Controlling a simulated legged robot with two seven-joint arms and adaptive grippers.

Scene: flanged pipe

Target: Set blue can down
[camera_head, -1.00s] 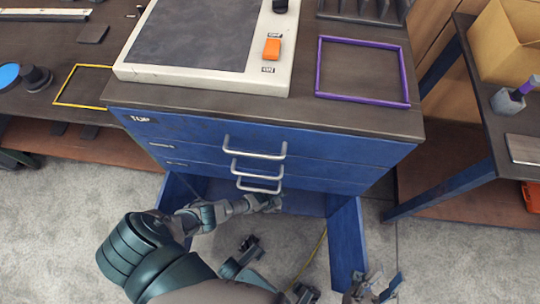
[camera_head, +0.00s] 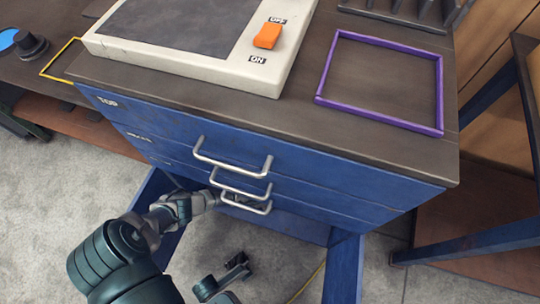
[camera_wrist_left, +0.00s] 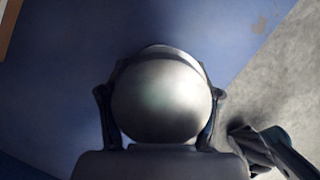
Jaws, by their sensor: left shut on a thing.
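My left gripper (camera_wrist_left: 160,100) is shut on a smooth, round, silvery-grey thing (camera_wrist_left: 160,95), with one finger on each side of it. No blue shows on this thing, so I cannot tell whether it is the blue can. In the head view the left arm reaches to the front of the blue cabinet (camera_head: 320,190), beside the lowest handle. The gripper's tips and its load are mostly hidden there. Dark jointed parts (camera_head: 228,280) show at the bottom of the head view. They may be my right gripper, but I cannot tell their state.
A purple frame (camera_head: 438,90) lies on the cabinet top, right of a pale panel (camera_head: 170,65) with an orange switch (camera_head: 267,36). A yellow frame (camera_head: 62,57) lies farther left. The area inside the purple frame is empty. Drawer handles (camera_head: 232,165) stick out in front.

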